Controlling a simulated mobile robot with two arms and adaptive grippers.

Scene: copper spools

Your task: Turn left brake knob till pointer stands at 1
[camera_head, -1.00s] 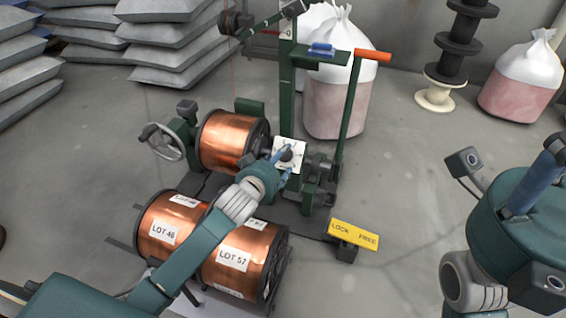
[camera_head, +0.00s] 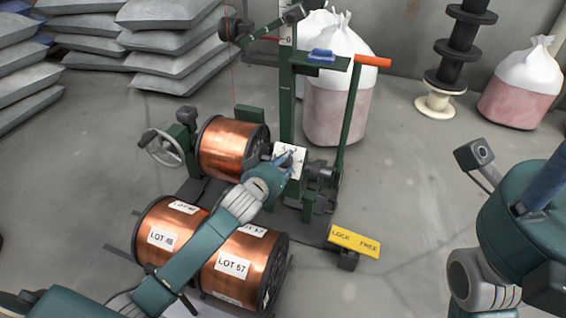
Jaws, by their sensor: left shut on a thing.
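The left brake knob (camera_head: 285,160) is a small dark knob on a white dial plate (camera_head: 298,155) on the green machine post. My left gripper (camera_head: 284,162) has blue fingers and is shut on the knob, in front of the dial. The gripper and wrist hide much of the knob. The pointer and the dial numbers are too small and covered to read. My right gripper is not in view; only part of that arm shows at the right edge.
A copper spool (camera_head: 228,146) sits in the machine beside the dial. Two spools (camera_head: 240,265) labelled LOT lie under my left arm. A yellow LOCK/FREE pedal (camera_head: 354,241) and an orange-handled lever (camera_head: 372,61) stand to the right. Floor at right centre is clear.

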